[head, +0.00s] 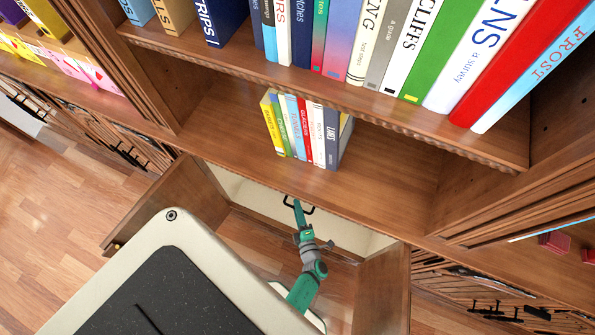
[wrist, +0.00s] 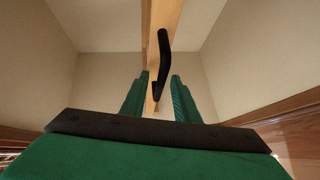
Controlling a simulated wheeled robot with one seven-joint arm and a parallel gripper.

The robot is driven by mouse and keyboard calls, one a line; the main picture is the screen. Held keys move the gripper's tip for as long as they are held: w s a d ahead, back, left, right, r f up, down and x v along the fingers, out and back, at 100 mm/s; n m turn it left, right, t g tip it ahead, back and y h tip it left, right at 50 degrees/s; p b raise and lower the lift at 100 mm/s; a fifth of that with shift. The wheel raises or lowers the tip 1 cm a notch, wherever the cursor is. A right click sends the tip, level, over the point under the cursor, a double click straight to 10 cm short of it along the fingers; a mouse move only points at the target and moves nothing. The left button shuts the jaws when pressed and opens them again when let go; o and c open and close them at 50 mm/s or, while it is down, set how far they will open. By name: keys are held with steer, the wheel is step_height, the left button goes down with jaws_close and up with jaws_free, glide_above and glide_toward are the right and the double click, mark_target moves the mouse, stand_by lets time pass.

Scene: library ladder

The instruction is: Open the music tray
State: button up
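The music tray (wrist: 174,18) shows in the wrist view as a narrow light-wood front inside a pale-walled cupboard, with a black bar handle (wrist: 164,55) on it. My gripper (wrist: 160,80) has its two green fingers apart. The handle's near end appears between the fingertips, with gaps showing on both sides; I cannot tell how deep it sits between them. In the head view my gripper (head: 298,204) reaches into the cupboard below the shelf, beside a small black shape that looks like the handle. The tray front is mostly hidden there by the shelf.
The cupboard's left door (head: 168,205) and right door (head: 383,290) both stand open, on either side of my arm. A shelf with a short row of books (head: 305,130) overhangs the cupboard. Larger books (head: 400,45) fill the shelf above. Wooden floor (head: 45,200) is clear at left.

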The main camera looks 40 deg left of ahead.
jaws_close()
